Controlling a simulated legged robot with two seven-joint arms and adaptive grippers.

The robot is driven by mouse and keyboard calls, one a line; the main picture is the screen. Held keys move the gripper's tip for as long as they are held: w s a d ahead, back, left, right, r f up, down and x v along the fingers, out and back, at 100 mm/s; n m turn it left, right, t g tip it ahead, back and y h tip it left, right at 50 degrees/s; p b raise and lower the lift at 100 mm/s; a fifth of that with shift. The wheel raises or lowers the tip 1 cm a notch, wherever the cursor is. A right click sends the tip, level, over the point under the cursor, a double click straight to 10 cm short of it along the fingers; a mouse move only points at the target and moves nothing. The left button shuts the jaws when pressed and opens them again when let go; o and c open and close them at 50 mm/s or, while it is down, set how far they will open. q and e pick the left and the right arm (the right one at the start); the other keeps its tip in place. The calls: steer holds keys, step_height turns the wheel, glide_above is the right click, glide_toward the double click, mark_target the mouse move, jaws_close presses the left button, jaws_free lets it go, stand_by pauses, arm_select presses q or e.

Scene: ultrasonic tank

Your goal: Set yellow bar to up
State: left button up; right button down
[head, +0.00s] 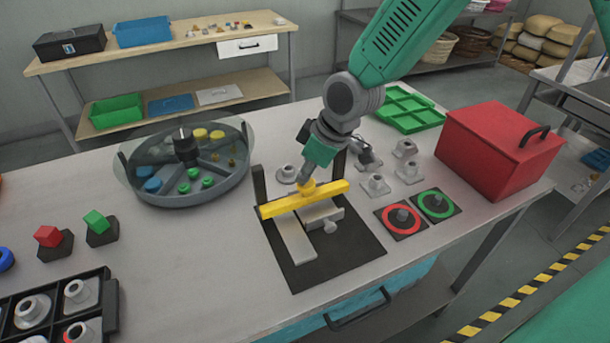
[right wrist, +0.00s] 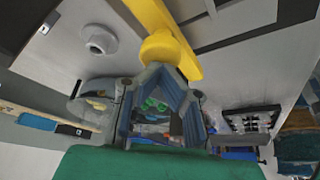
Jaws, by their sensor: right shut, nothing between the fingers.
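The yellow bar (head: 327,192) spans over a dark square base plate (head: 345,258) on the bench, near two upright dark posts. A round yellow knob (head: 308,187) sits at about its middle. The bar also shows at the top of the right wrist view (right wrist: 181,48), with the knob (right wrist: 158,46) just beyond my fingertips. My right gripper (head: 303,180) is shut and empty, its tips at or close against the knob; contact cannot be told for sure. Grey metal blocks (head: 296,240) lie below the bar. My left gripper is not in view.
A round divided tray (head: 190,200) with a clear cover stands left. A red box (head: 490,150), a green tray (head: 408,126) and ring-marked pads (head: 378,222) stand right. Several grey fittings (head: 376,184) stand close to the right of the bar.

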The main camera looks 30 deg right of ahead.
steer(key=shift+s+d, duration=0.15)
steer(key=shift+d, duration=0.1)
steer(key=c, duration=1.3)
jaws_free()
steer(key=shift+d+f, duration=0.1)
steer(key=shift+f, duration=0.05)
steer(key=shift+o, duration=1.2)
steer(key=shift+d, duration=0.2)
steer(key=v, duration=1.2)
steer(key=shift+d, duration=0.15)
